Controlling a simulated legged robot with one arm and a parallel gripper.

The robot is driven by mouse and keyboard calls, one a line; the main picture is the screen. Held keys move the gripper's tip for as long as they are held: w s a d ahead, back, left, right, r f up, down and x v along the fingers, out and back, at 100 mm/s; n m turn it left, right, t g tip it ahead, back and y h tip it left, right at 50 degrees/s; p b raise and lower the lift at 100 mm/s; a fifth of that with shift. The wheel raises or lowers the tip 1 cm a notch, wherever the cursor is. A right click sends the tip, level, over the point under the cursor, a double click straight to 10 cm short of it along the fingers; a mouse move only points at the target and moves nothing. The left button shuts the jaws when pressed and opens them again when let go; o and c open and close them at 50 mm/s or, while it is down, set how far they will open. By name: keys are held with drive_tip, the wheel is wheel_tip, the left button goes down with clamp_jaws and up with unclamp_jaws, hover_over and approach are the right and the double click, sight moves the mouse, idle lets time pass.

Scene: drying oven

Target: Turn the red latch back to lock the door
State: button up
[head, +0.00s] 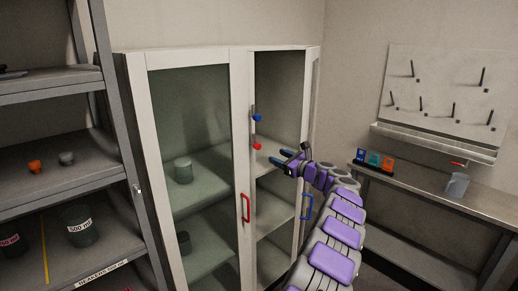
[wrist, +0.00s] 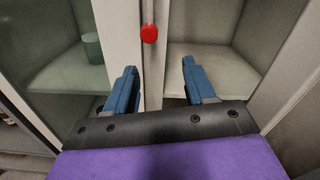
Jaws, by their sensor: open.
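The red latch (head: 257,146) is a small round red knob on the post between the cabinet's two doors. It also shows in the wrist view (wrist: 149,33), at the top, with a pale stem rising above it. A blue knob (head: 257,118) sits above it in the head view. My gripper (head: 279,156) is open and empty, a little right of and below the red latch in the head view. In the wrist view my open fingers (wrist: 158,68) point at the cabinet post, and the latch appears beyond their tips, not between them.
The left glass door (head: 193,150) has a red handle (head: 245,208). A blue handle (head: 308,207) is at the cabinet's right side. A steel shelf rack (head: 60,183) with beakers stands left. A bench (head: 450,200) and pegboard (head: 440,90) stand right.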

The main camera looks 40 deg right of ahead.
drive_tip(key=s+p, duration=0.1)
drive_tip(key=s, duration=0.8)
drive_tip(key=shift+s+r, duration=0.2)
drive_tip(key=shift+r, duration=0.1)
idle(0.5)
drive_tip(key=shift+r+p, duration=0.1)
drive_tip(key=shift+p, duration=0.45)
drive_tip(key=shift+d, duration=0.1)
drive_tip(key=s+d+p, duration=0.2)
drive_tip(key=s+p, duration=0.2)
drive_tip(key=s, duration=1.3)
drive_tip(key=shift+f, duration=0.25)
